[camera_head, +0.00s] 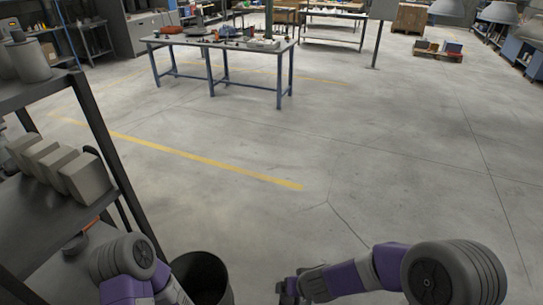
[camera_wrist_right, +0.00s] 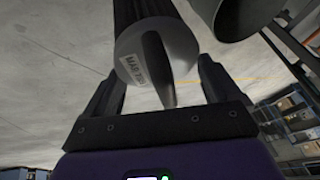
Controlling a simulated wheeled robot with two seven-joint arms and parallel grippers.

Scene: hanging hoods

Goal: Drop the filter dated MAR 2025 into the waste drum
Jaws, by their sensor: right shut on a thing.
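My right gripper (camera_wrist_right: 160,70) is shut on a grey cylindrical filter (camera_wrist_right: 150,45) in the right wrist view. A pale label on the filter's end starts with MAR; its year is hard to read. In the head view the right gripper (camera_head: 285,289) is at the bottom edge, and I cannot make out the filter there. The dark, open-topped waste drum (camera_head: 202,276) stands left of the right gripper, apart from it. A dark round mouth at the top right of the wrist view looks like the drum (camera_wrist_right: 248,14). My left gripper is not in view.
A dark shelf rack (camera_head: 95,115) stands at the left, with several grey boxy items (camera_head: 60,165) on one shelf and cylinders (camera_head: 28,60) above. A workbench (camera_head: 222,46) is further back. The floor in the middle and right is clear, with a yellow line (camera_head: 190,157).

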